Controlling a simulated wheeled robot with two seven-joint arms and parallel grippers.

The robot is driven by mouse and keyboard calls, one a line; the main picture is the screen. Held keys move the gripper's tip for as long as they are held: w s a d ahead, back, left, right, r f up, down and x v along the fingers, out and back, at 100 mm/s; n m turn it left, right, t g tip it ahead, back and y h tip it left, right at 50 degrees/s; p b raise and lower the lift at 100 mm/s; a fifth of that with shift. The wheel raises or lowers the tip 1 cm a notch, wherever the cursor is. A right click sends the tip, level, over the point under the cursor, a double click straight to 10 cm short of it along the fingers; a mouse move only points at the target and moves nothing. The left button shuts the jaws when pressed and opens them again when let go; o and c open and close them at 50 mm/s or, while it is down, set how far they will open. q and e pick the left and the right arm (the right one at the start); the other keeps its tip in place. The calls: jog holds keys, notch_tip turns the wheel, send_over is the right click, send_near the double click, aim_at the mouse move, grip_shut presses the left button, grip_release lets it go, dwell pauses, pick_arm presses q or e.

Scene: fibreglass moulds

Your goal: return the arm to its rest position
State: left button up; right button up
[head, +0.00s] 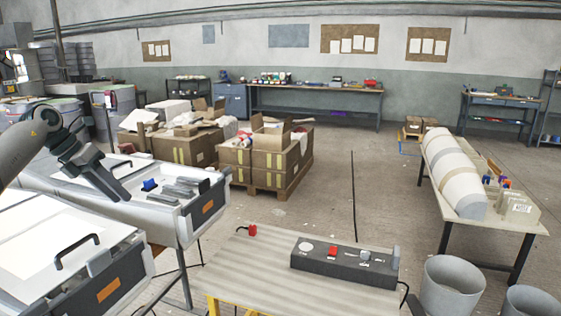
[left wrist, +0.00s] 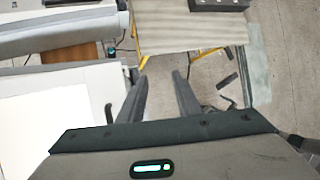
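My left arm (head: 28,140) comes in from the left edge in the head view, raised over the white moulds. My left gripper (head: 122,180) hangs at its end, above or in front of the mould with the grey bars; its exact height over it I cannot tell. In the left wrist view the two dark fingers of the left gripper (left wrist: 161,76) stand apart with only floor visible between them, so it is open and empty. My right arm and right gripper show in neither view.
White moulds with black handles (head: 78,251) fill the left. A workbench (head: 240,278) with a dark control box (head: 345,262) stands in front. Cartons on a pallet (head: 265,160) are beyond. A table with a white roll (head: 455,175) and grey bins (head: 452,288) are at right. The middle floor is clear.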

pick_arm(q)
jog(key=w+d+f+n+h, duration=0.2)
jog(key=d+f+h, duration=0.5)
jog(key=d+f, duration=1.2)
jog(key=s+d+f+n+t+h, duration=0.25)
jog(key=d+f+n, duration=0.25)
jog(key=f, duration=0.3)
jog(key=s+d+f+n+t+h, duration=0.1)
jog(key=s+d+f+n+t, duration=0.15)
jog(key=d+f+n, duration=0.45)
jog(key=s+a+f+n+t+y, duration=0.25)
jog(key=s+f+n+y, duration=0.4)
jog(key=f, duration=0.65)
jog(key=s+a+f+n+t+y, duration=0.1)
jog(key=s+f+n+t+y, duration=0.2)
jog(key=s+f+n, duration=0.85)
jog(key=s+f+n+g+y, duration=0.2)
jog(key=s+f+g, duration=0.1)
jog(key=s+f, duration=0.7)
jog(key=s+f+n+g+y, duration=0.2)
jog(key=s+f, duration=0.8)
jog(key=s, duration=0.7)
jog(key=shift+s+a+f+n+g, duration=0.2)
jog(key=shift+s+n+g, duration=0.15)
jog(key=shift+n+g, duration=0.3)
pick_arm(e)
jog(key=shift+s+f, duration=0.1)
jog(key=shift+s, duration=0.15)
